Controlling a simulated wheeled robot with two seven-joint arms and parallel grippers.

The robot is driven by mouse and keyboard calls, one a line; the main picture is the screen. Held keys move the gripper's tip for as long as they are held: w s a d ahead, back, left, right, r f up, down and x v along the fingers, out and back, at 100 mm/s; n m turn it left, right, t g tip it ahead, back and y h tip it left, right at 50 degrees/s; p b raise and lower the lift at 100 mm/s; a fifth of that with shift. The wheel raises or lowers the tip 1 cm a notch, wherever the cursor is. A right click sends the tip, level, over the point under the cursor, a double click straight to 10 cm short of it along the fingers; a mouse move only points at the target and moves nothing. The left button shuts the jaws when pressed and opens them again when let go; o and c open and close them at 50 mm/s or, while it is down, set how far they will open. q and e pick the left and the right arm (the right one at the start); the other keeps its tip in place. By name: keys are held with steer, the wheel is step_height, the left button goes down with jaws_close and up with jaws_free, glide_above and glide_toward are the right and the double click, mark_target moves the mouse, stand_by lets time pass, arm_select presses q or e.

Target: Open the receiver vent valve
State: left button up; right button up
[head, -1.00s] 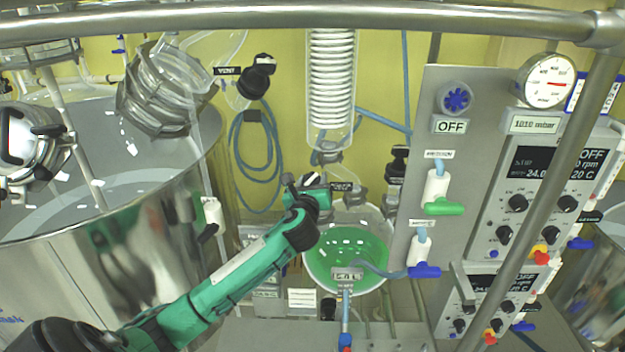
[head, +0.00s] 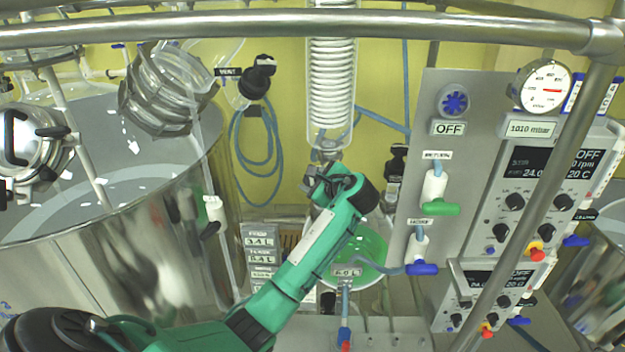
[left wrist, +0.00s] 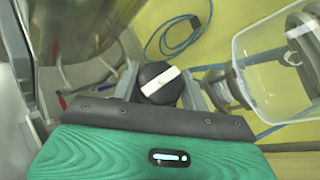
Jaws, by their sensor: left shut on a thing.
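My left gripper (head: 318,172) reaches up in the head view to just below the coiled condenser and over the neck of the receiver flask. In the left wrist view a round black knob with a white bar (left wrist: 160,83), which looks like the vent valve handle, sits between its two grey fingers. The gripper is shut on this knob. The bar lies slanted across the knob in that view. In the head view my gripper hides the knob. The receiver flask (head: 372,247) holds green liquid and is partly behind my arm. My right gripper is not in view.
The glass condenser (head: 332,75) hangs just above my gripper. A control panel (head: 455,215) with green and blue valve handles stands to the right. A large steel vessel (head: 130,265) stands left. A metal rail (head: 300,22) crosses the top. Blue hose (head: 257,160) hangs on the wall.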

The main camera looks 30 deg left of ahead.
arm_select(q)
steer(key=n+g+h, duration=0.2)
steer(key=n+g, duration=0.3)
steer(key=n, duration=0.1)
steer(key=shift+g, duration=0.4)
steer(key=shift+h, duration=0.3)
steer(key=shift+f, duration=0.1)
steer(key=o, duration=1)
